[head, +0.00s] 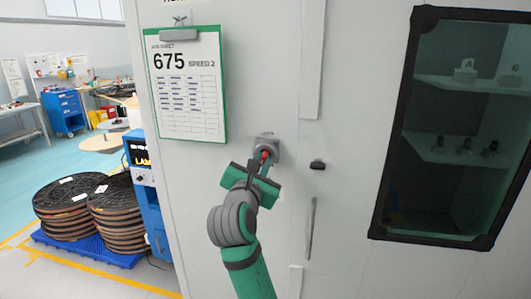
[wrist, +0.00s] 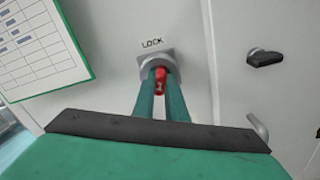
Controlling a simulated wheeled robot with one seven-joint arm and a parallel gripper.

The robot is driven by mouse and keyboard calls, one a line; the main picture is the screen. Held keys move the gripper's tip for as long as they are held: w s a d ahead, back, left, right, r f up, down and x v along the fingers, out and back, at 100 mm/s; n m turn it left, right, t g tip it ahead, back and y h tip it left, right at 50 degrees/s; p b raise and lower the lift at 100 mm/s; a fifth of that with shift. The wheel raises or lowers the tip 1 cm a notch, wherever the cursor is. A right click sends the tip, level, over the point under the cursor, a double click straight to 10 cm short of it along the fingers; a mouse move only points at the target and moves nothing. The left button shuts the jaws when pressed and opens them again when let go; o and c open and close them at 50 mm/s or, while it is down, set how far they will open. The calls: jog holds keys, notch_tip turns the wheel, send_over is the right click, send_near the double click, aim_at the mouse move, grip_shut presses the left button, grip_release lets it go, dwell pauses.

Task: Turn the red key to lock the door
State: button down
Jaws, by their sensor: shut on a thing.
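The red key (wrist: 160,80) sits in a round grey lock (wrist: 156,58) under a "LOCK" label in the wrist view. In the head view the red key (head: 264,155) shows only in part, at the grey lock plate (head: 267,144). My gripper (wrist: 161,95) has its two green fingers on either side of the key, shut on it. In the head view my gripper (head: 262,163) reaches up to the lock from below. The light grey door (head: 345,130) looks flush with the panel beside it.
A black knob (head: 317,165) and a long grey handle (head: 311,228) are right of the lock. A green clipboard sheet (head: 190,120) hangs upper left. A dark window (head: 455,100) is at right. Stacked reels (head: 85,205) stand on a blue pallet at left.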

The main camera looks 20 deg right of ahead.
jog(key=shift+d, duration=0.15)
jog(key=shift+d+n, duration=0.1)
jog(key=shift+n, duration=0.9)
jog(key=n, duration=0.2)
jog(key=shift+s+n, duration=0.1)
jog(key=shift+n, duration=0.3)
jog(key=c, duration=1.7)
grip_release()
jog(key=shift+n, duration=0.3)
